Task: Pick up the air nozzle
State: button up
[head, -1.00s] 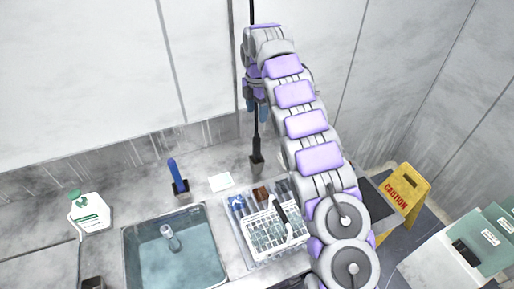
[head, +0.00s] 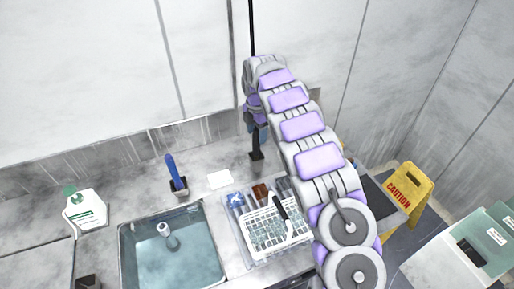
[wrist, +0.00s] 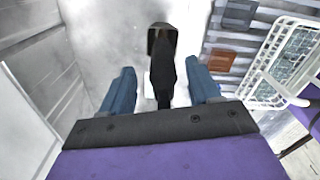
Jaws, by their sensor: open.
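A dark, slender piece that looks like the air nozzle (head: 256,138) stands upright at the back of the counter, with a thin black line rising above it. Its lower end is in a small dark holder (head: 257,155). In the wrist view the dark nozzle (wrist: 166,78) lies between my two blue fingers, with visible gaps on both sides. My gripper (wrist: 162,72) is open and seems not to touch it. In the head view my gripper (head: 257,118) is around the line's height just above the holder, partly hidden by my arm.
A tray (head: 240,236) with a white wire basket (head: 268,230) stands in front. A sink (head: 172,262), a blue-handled tool in a holder (head: 175,172), a white bottle (head: 86,210) and a white card (head: 220,179) are to the left. A yellow caution sign (head: 408,190) stands right.

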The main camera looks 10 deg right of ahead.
aim_at(257, 140)
notch_tip(257, 140, down, 4)
jog(key=shift+s+f+b, duration=0.1)
jog(key=shift+f+b, duration=0.1)
jog(key=shift+b, duration=0.35)
jog(key=c, duration=1.1)
jog(key=shift+r, duration=0.15)
